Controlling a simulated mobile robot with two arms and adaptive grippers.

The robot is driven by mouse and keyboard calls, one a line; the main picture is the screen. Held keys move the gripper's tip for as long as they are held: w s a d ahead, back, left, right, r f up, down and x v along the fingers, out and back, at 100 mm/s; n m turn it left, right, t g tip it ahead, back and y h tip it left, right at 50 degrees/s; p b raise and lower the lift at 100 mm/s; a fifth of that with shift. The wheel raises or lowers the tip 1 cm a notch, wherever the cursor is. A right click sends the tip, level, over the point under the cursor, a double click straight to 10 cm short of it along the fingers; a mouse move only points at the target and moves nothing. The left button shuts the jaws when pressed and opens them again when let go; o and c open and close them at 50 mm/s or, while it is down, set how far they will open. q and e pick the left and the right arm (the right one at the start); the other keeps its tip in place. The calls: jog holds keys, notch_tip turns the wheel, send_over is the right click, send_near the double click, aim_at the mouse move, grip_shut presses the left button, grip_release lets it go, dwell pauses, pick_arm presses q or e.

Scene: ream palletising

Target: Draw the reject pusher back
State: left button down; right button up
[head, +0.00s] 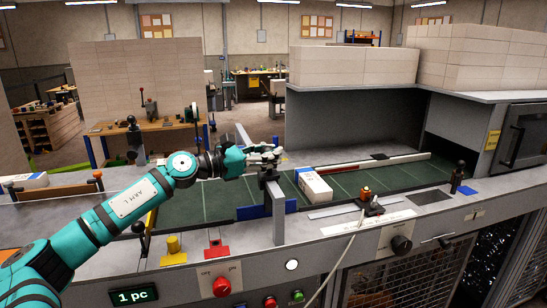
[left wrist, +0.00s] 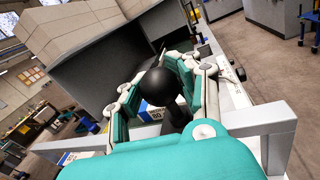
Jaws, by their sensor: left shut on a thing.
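My left gripper (head: 272,154) reaches in over the green belt, above a grey crossbar frame (head: 276,215) with a blue plate (head: 250,211) low on it. In the left wrist view its teal, pale-padded fingers (left wrist: 165,85) close around a black ball knob (left wrist: 168,90) on a dark stem, which I take for the reject pusher's handle. The fingers hide the knob in the head view. A white ream with a blue label (head: 313,185) lies on the belt (head: 345,182) just right of the frame. My right gripper is not in view.
A red-and-white bar (head: 365,164) lies along the belt's far side. Grey housings stacked with pale blocks (head: 352,65) rise behind.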

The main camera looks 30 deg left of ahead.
pick_arm(q)
jog(key=shift+d+f, duration=0.15)
jog(key=shift+f, duration=0.1)
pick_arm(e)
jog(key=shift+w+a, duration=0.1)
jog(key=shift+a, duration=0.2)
pick_arm(q)
jog(key=c, duration=1.5)
grip_release()
jog(key=shift+s, duration=0.1)
jog(key=o, duration=0.6)
jog(key=shift+s+a+r, duration=0.2)
jog(key=shift+s+r, duration=0.05)
jog(key=shift+s, duration=0.25)
jog(key=shift+w+d, duration=0.1)
jog(key=shift+w, duration=0.1)
jog(key=shift+s+a+f, duration=0.1)
jog(key=shift+s+a, duration=0.1)
jog(key=shift+s, duration=0.05)
jog(key=v, duration=1.1)
jog(key=shift+s, duration=0.3)
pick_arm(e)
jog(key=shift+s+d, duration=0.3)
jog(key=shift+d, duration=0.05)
